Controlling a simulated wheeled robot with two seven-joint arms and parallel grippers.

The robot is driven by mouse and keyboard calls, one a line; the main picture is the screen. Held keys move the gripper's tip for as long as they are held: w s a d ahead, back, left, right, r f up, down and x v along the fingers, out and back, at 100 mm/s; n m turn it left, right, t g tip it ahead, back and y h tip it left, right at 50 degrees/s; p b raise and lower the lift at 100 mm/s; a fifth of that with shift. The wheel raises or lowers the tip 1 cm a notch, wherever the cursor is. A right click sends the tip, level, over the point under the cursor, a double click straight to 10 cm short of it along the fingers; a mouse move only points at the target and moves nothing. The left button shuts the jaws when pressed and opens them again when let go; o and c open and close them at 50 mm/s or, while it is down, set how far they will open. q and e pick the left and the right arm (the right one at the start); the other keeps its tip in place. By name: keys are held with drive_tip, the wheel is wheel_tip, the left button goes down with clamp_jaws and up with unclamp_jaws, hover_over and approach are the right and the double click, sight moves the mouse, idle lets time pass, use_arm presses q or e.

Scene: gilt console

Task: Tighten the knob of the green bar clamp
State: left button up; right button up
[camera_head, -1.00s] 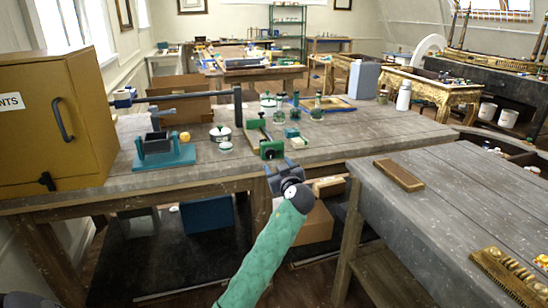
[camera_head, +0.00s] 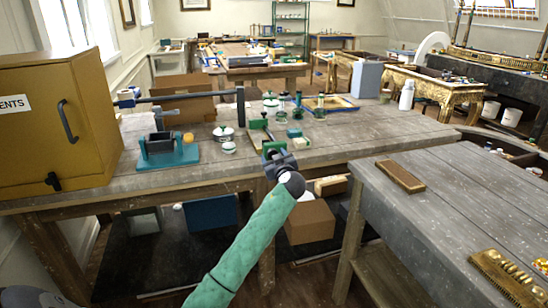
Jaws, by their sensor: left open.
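The green bar clamp (camera_head: 258,124) lies on the wooden workbench near its front edge. Its far green jaw shows, and its near green end (camera_head: 272,148) is at the bench edge, partly behind my left gripper. My left gripper (camera_head: 279,160) is open, at the end of the green-sleeved arm, right at the near end of the clamp. The knob is hidden or too small to make out, and I cannot tell whether the fingers are around it or touching it. My right gripper is not in view.
A teal vise (camera_head: 168,152) and a yellow cabinet (camera_head: 60,125) stand left on the bench (camera_head: 360,130). White lidded pots (camera_head: 223,133) and green jars (camera_head: 320,106) stand close to the clamp. A second grey table (camera_head: 450,200) is at the right, holding a brown block (camera_head: 400,176).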

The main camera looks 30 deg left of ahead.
use_arm(q)
drive_tip(key=shift+c, duration=0.5)
drive_tip(key=c, duration=0.9)
drive_tip(key=shift+m, duration=0.3)
